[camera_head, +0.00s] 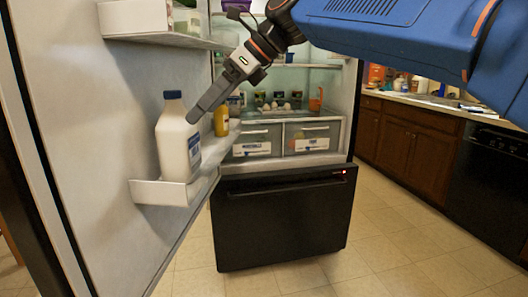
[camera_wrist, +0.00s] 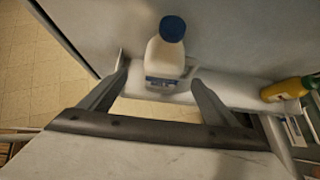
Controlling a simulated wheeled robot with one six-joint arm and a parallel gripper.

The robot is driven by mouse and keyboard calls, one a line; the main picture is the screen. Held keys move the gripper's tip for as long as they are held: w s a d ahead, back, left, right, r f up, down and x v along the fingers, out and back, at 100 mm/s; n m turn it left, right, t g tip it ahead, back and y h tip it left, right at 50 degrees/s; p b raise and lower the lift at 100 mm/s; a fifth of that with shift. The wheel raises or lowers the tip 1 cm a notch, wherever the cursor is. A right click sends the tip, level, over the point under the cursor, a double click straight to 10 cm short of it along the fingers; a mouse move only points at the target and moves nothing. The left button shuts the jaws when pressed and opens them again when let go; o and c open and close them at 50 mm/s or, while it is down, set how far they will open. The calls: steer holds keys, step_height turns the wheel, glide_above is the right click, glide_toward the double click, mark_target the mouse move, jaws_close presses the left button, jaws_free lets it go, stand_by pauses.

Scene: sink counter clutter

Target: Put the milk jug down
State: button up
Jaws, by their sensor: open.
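The milk jug (camera_head: 177,140) is white with a blue cap and a blue label. It stands upright in the lower bin (camera_head: 160,192) of the open fridge door in the head view. In the wrist view the jug (camera_wrist: 165,55) is ahead of my gripper, centred between the two fingers. My gripper (camera_wrist: 160,78) is open and empty, its fingertips apart on either side of the jug's lower part. In the head view my gripper (camera_head: 195,115) reaches down from the upper right to beside the jug's upper right. Whether a finger touches the jug cannot be told.
A yellow bottle (camera_head: 221,121) stands right of the jug; it also shows in the wrist view (camera_wrist: 287,89). An upper door shelf (camera_head: 165,38) is above. Fridge drawers (camera_head: 257,140) and a black freezer drawer (camera_head: 285,220) are behind. Floor (camera_head: 400,240) is clear at right.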

steer(key=s+d+f+n+t+h, duration=0.2)
steer(key=s+d+f+n, duration=0.15)
steer(key=d+f, duration=0.65)
steer(key=s+d+f+n+t+h, duration=0.1)
steer(key=s+d+f+n+h, duration=0.15)
steer(key=d+f+n, duration=0.75)
steer(key=s+d+f+n+h, duration=0.2)
steer(key=s+d+f, duration=0.5)
steer(key=d, duration=0.3)
steer(key=s+d+f+n+h, duration=0.2)
steer(key=s+d+f+n, duration=0.1)
steer(key=s+d+f, duration=0.4)
steer(key=d+f, duration=0.3)
steer(key=d, duration=0.1)
steer(key=shift+s+d+f+n+t, duration=0.15)
steer(key=shift+s+d+n+t, duration=0.15)
steer(key=shift+n+t, duration=0.1)
steer(key=shift+h, duration=0.25)
